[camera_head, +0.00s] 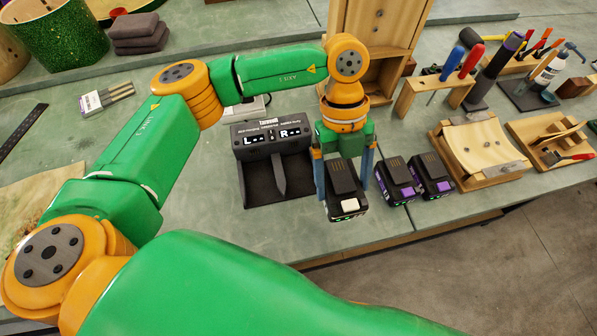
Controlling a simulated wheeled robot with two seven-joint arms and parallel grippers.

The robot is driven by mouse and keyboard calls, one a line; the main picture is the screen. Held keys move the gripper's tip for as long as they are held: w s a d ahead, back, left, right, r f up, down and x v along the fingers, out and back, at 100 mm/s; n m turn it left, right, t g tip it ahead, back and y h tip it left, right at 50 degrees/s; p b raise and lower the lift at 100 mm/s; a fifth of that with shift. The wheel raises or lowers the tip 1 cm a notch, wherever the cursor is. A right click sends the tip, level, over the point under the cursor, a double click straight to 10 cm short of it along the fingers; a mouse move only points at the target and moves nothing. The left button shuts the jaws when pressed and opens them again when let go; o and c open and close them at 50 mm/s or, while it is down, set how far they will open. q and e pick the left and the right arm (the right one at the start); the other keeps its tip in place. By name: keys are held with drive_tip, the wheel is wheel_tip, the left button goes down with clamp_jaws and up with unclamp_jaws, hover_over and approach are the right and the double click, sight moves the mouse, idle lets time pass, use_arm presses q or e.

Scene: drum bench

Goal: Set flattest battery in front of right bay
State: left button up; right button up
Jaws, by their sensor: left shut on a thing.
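My left gripper (343,172) points down with a finger on each side of a dark battery (345,188) and is shut on it. This battery has a pale block at its front end and is just right of the charger. I cannot tell whether it touches the bench. The black charger (252,185) has two empty bays split by a ridge, with a display (276,138) marked L and R behind them. Two more black and purple batteries (395,181) (432,174) stand side by side to the right. My right gripper is not in view.
A wooden stand (385,40) rises behind the gripper. A tool rack (440,88), a curved wooden block (476,146) and a wooden tray (552,140) are at right. A green drum (58,38) is at back left. The bench strip before the charger (290,235) is clear.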

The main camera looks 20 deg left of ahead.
sight(328, 167)
use_arm(q)
drive_tip(key=a, duration=0.1)
drive_tip(key=w+a, duration=0.1)
drive_tip(key=a+p, duration=0.1)
drive_tip(key=shift+w+f, duration=0.15)
drive_tip(key=shift+f, duration=0.15)
drive_tip(key=a+f, duration=0.1)
drive_tip(key=f, duration=0.1)
drive_tip(key=w+a+f, duration=0.1)
drive_tip(key=a+f, duration=0.1)
drive_tip(key=a+f+p, duration=0.1)
drive_tip(key=a+f, duration=0.1)
drive_tip(key=shift+w+a+f, duration=0.1)
drive_tip(key=shift+w+f, duration=0.1)
drive_tip(key=shift+f, duration=0.1)
wheel_tip(328, 167, down, 3)
drive_tip(key=shift+w+f, duration=0.1)
drive_tip(key=shift+f, duration=0.2)
drive_tip(key=o, duration=1.5)
drive_tip(key=shift+r, duration=0.25)
drive_tip(key=b+v, duration=0.4)
drive_tip(key=v, duration=0.8)
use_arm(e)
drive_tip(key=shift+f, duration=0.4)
use_arm(q)
drive_tip(key=shift+f, duration=0.1)
